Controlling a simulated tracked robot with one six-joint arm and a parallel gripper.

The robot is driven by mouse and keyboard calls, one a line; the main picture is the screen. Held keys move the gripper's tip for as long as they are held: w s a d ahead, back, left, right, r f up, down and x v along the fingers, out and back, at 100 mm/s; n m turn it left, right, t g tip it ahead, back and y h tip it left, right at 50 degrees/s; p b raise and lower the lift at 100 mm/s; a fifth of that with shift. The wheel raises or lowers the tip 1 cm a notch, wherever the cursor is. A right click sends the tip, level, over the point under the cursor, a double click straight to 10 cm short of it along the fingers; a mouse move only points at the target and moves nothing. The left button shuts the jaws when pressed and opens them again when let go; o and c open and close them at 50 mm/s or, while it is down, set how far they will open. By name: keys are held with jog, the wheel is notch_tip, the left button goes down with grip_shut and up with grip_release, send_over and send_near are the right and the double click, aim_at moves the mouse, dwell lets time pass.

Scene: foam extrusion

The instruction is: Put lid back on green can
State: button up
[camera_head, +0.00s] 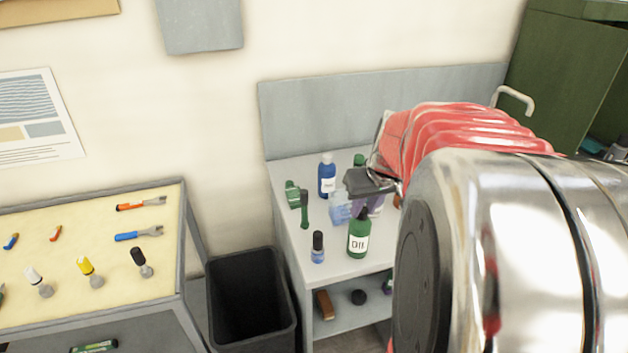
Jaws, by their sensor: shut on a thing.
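A green can (358,242) with a white label and a narrow neck stands upright near the front of the grey bench. My gripper (366,183) is above the bench, a little behind and above the can's neck, and apart from it. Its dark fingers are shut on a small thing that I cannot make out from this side. I cannot pick out the can's lid with certainty. My arm hides the right part of the bench.
Close by on the grey bench (288,222) stand a blue bottle (327,180), a clear bluish bottle (340,208), a purplish item, a small black-capped bottle (318,248) and green items (293,194). A black bin (250,300) stands left; a tool board (95,225) lies beyond.

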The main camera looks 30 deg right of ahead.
jog(key=o, duration=1.1)
jog(key=shift+o, duration=0.4)
jog(key=o, duration=0.4)
jog(key=shift+s+r, duration=0.1)
jog(key=shift+r, duration=0.05)
jog(key=shift+r, duration=3.35)
jog(key=shift+c, duration=0.4)
grip_shut()
